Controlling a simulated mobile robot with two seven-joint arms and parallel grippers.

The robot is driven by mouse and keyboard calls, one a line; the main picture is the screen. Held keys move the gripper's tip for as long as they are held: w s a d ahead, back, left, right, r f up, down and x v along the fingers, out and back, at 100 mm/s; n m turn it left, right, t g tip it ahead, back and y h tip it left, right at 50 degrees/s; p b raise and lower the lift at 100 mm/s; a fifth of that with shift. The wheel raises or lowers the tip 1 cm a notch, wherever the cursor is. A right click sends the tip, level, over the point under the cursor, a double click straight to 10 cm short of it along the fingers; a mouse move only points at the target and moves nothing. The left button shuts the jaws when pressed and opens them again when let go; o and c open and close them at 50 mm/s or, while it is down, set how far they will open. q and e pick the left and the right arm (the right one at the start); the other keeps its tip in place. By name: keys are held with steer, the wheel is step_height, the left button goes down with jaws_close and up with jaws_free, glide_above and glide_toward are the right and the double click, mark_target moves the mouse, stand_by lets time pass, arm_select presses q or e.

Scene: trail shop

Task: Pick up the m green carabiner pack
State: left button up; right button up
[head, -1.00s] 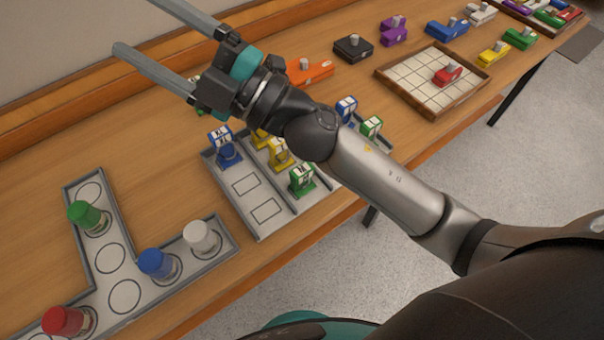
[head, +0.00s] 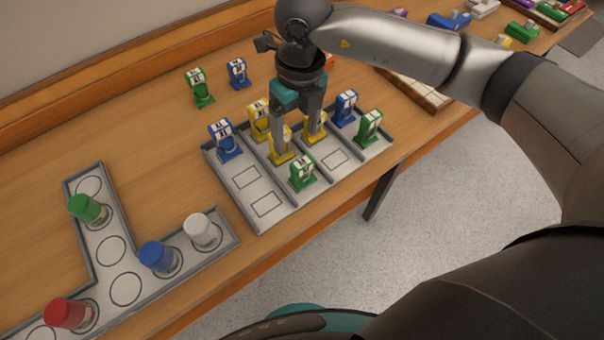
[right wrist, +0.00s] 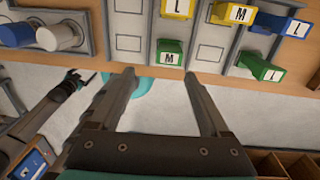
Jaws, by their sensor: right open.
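The M green carabiner pack (head: 302,174) stands at the front of the middle column of a grey compartment tray (head: 262,226). In the right wrist view the pack (right wrist: 170,52) shows its M label between and just beyond the fingertips. My right gripper (head: 297,132) is open and empty, pointing down over the tray behind the green pack, among yellow packs. Its fingers also show in the wrist view (right wrist: 159,74). Another green pack (head: 370,127), labelled L in the wrist view (right wrist: 262,67), stands in the right column. My left gripper (right wrist: 84,78) shows small in the wrist view; its jaws are unclear.
Yellow packs (head: 280,149) and blue packs (head: 225,141) stand close around in the tray. A green pack (head: 199,88) and a blue pack (head: 237,74) stand behind it. An L-shaped tray (head: 110,249) with capped jars is at left. Floor lies beyond the table's front edge.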

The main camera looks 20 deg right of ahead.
mark_target(303, 161)
steer(key=shift+h, duration=0.3)
steer(key=f, duration=0.3)
steer(key=d+f, duration=0.1)
steer(key=f, duration=0.2)
steer(key=f+b, duration=0.1)
steer(key=f, duration=0.1)
steer(key=shift+w+d+f, duration=0.2)
steer(key=shift+f, duration=0.2)
steer(key=shift+s+a+f+b, duration=0.1)
steer(key=shift+f+b, duration=0.15)
steer(key=shift+f, duration=1.35)
steer(key=shift+s+f+b, duration=0.1)
steer(key=shift+f+b, duration=0.1)
steer(key=shift+f, duration=1.35)
steer(key=shift+r, duration=0.1)
steer(key=c, duration=1.3)
steer(key=shift+o, duration=0.2)
